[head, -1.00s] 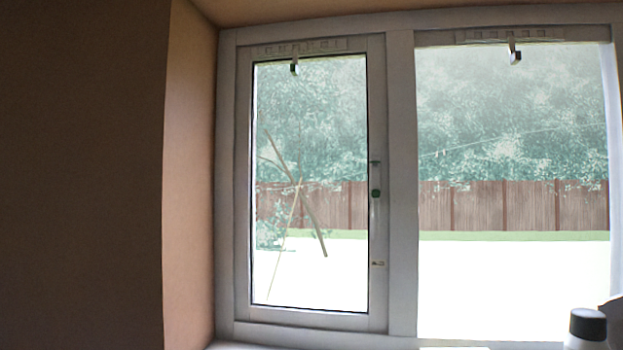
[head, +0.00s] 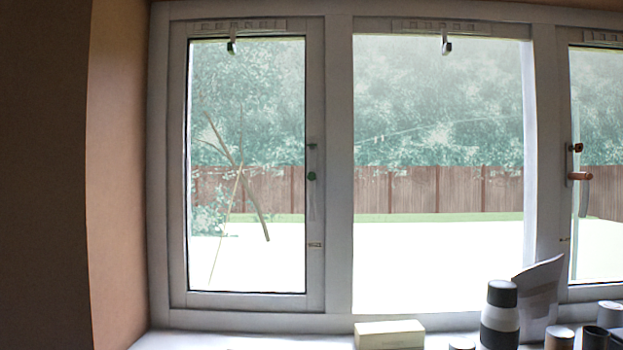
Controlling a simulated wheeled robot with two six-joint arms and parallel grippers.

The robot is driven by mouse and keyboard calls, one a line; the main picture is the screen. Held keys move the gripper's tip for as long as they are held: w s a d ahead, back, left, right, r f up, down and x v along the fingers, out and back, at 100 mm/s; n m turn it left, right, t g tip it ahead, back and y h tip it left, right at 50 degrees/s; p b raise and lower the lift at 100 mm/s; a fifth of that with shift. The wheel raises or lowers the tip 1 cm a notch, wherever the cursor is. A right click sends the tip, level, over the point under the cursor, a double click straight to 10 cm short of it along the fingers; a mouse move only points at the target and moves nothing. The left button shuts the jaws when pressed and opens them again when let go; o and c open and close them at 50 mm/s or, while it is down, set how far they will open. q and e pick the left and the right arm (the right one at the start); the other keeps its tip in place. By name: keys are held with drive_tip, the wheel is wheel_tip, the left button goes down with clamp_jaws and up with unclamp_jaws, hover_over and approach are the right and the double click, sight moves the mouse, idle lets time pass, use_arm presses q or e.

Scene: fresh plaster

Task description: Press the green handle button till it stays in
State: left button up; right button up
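The green handle button (head: 311,176) is a small dark-green spot on the right-hand stile of the left window sash (head: 315,260). A pale handle (head: 312,204) hangs down below it, hard to make out against the white frame. I cannot tell at this size whether the button is in or out. Neither of my grippers shows in the head view, and nothing touches the button or the handle.
On the sill (head: 250,341) stand a cream box (head: 389,334), a black-and-white bottle (head: 500,315), a grey upright panel (head: 538,295) and several small jars at the right. A brown wall (head: 118,180) borders the left.

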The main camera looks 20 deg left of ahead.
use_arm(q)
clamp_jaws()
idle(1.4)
